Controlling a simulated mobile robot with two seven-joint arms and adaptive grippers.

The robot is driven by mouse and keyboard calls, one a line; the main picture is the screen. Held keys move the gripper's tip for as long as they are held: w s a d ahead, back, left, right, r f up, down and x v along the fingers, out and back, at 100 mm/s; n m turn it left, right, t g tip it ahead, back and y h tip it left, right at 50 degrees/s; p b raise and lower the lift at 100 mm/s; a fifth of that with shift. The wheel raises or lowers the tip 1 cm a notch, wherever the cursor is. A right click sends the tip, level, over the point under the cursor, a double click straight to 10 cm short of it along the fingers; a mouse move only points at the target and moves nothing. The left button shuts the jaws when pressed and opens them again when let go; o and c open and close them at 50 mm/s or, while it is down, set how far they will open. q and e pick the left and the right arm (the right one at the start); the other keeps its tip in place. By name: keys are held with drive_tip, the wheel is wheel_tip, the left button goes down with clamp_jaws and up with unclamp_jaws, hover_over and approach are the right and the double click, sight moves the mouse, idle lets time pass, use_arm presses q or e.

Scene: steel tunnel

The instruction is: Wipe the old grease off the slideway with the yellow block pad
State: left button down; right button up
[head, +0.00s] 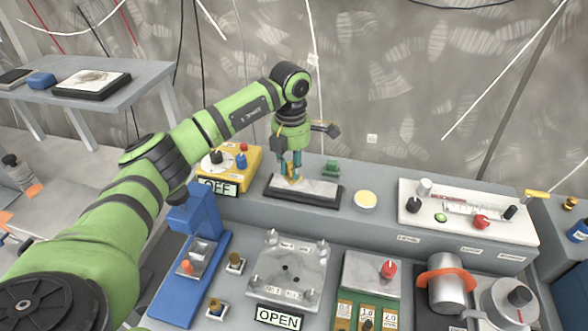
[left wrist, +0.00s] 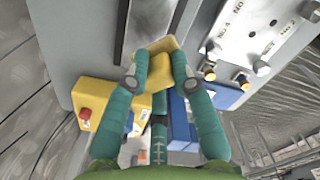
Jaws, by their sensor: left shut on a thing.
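My left gripper (head: 291,178) is shut on the yellow block pad and points down over a pale slab with a dark base, which looks like the slideway (head: 322,189). Only a small bit of the pad (head: 295,180) shows between the fingers in the head view. In the left wrist view the pad (left wrist: 160,66) sits between the fingertips, its faces yellow. The fingers and pad hide part of the slab. I cannot tell whether the pad touches it. Any grease on the slab is too small to make out. My right gripper is not in view.
A yellow box (head: 243,158) with knobs stands left of the slab, a small green part (head: 332,168) behind it, and a round yellow-topped dish (head: 365,201) to its right. A white panel (head: 455,222) lies further right. Fixtures and an OPEN sign (head: 278,318) fill the front.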

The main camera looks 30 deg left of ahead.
use_arm(q)
wheel_tip(320, 180, up, 3)
drive_tip(key=shift+r+p, duration=0.1)
drive_tip(key=shift+p, duration=0.65)
drive_tip(key=shift+s+r+p, duration=0.1)
drive_tip(key=shift+r+p, duration=0.25)
drive_tip(key=shift+r, duration=0.25)
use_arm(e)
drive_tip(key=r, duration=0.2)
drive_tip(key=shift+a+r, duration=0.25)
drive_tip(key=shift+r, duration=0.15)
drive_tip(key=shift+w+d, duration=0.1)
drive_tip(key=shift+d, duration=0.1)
